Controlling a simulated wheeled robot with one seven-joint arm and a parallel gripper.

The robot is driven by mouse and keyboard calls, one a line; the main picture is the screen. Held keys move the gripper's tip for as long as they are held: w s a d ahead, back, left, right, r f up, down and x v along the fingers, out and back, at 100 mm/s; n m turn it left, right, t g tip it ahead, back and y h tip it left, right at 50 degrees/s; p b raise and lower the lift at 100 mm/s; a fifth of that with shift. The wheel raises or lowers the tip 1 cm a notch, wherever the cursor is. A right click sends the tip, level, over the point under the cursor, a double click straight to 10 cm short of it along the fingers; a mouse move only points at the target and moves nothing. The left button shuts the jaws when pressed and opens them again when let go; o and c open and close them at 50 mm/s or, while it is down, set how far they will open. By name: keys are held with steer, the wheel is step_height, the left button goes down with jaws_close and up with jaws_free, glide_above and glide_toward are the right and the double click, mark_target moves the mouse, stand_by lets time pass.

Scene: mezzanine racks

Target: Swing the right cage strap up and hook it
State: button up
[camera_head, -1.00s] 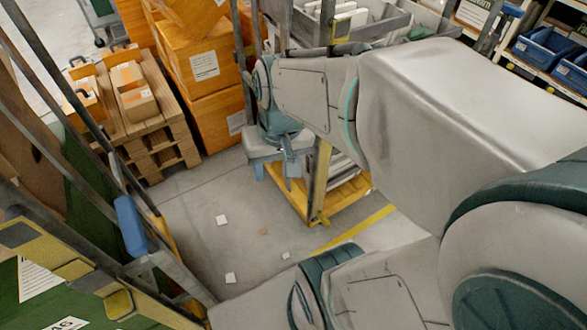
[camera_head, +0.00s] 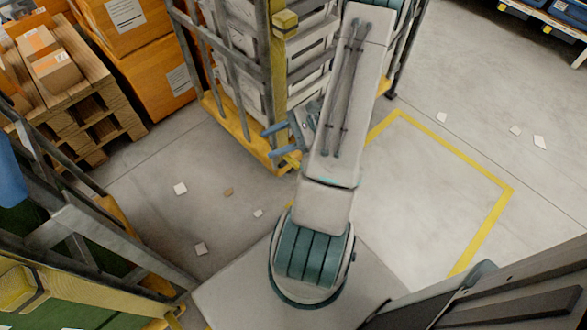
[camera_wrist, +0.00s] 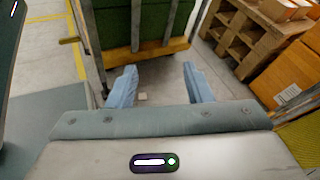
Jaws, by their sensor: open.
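In the head view, a metal-barred cage (camera_head: 233,68) on a yellow base stands at the top middle. A yellow block (camera_head: 285,22) sits high on its near corner post, and a yellowish strip (camera_head: 279,75) runs down that post; I cannot tell for sure that it is the strap. My gripper (camera_head: 279,143) is low by that corner, its blue fingers pointing left. A small yellow piece (camera_head: 292,160) shows beside it; contact is unclear. In the wrist view my gripper (camera_wrist: 160,86) is open, with nothing between the fingers.
Another cage with a green panel (camera_wrist: 112,24) and yellow base faces the wrist camera. Its grey frame (camera_head: 75,240) fills the head view's lower left. A wooden pallet (camera_head: 75,110) with boxes stands left. Bare floor (camera_head: 430,180) with a yellow line lies right; paper scraps lie about.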

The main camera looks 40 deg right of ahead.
steer(key=s+d+f+m+t+h+b, duration=0.25)
steer(key=d+f+m+t, duration=0.2)
steer(key=f, duration=0.45)
steer(key=s+d+f+m+t+h+b, duration=0.1)
steer(key=d+f+m+t+h+b, duration=0.1)
steer(key=d+f+m+t+b, duration=0.45)
steer(key=m+h+b, duration=0.1)
steer(key=m+h, duration=0.5)
steer(key=h, duration=0.1)
glide_toward(294, 163)
steer(key=shift+t, duration=0.4)
steer(key=w+b, duration=0.1)
steer(key=w, duration=0.2)
steer(key=w+f+b, duration=0.1)
steer(key=w, duration=0.3)
steer(key=w+f+b, duration=0.1)
steer(key=w, duration=0.2)
steer(key=shift+w+a, duration=0.15)
steer(key=shift+w, duration=0.2)
